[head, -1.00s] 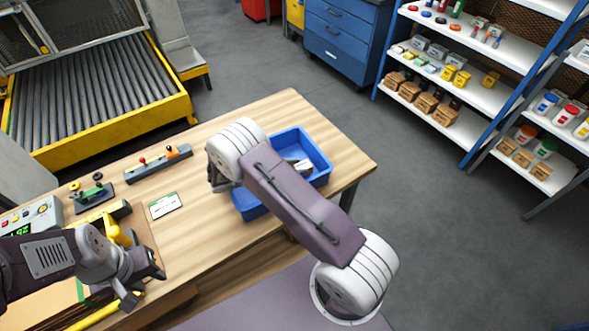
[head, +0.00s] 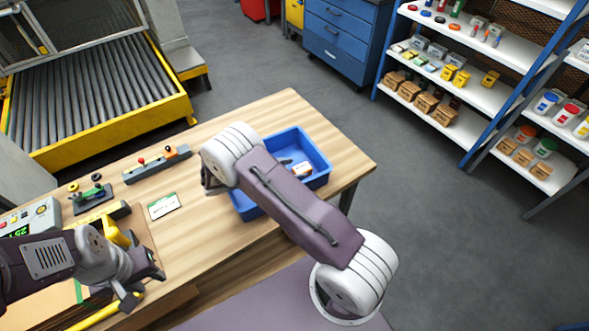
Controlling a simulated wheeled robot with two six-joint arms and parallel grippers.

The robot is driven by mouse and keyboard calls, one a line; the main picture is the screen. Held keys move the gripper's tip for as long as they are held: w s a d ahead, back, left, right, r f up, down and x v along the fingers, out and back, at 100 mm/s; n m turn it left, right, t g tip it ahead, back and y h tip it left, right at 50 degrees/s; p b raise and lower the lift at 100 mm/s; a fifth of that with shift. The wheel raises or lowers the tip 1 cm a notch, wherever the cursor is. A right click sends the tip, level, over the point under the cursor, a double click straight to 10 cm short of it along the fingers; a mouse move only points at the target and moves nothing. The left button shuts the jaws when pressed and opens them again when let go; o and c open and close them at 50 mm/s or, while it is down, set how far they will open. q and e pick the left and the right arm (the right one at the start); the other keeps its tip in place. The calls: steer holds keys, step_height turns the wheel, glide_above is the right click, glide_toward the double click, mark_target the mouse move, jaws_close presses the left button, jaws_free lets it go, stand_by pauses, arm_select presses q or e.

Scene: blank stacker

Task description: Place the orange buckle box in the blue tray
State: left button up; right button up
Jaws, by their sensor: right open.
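The blue tray (head: 318,153) sits on the right part of the wooden table, partly covered by my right arm. A small white and orange box (head: 302,169), which looks like the orange buckle box, lies inside the tray. My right gripper (head: 286,162) is mostly hidden behind my own arm; only a dark tip shows over the tray, just left of the box and apart from it. My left gripper (head: 145,285) is at the lower left above the table's front part, its fingers apart and empty.
A white and green card (head: 163,206) lies on the table left of the tray. A grey rail with red and orange knobs (head: 157,164) and a green fixture (head: 92,198) stand further left. A control box (head: 30,222) is at the left edge. The table behind the tray is clear.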

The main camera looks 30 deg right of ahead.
steer(key=b+v, duration=0.1)
steer(key=v, duration=0.9)
steer(key=shift+a, duration=0.15)
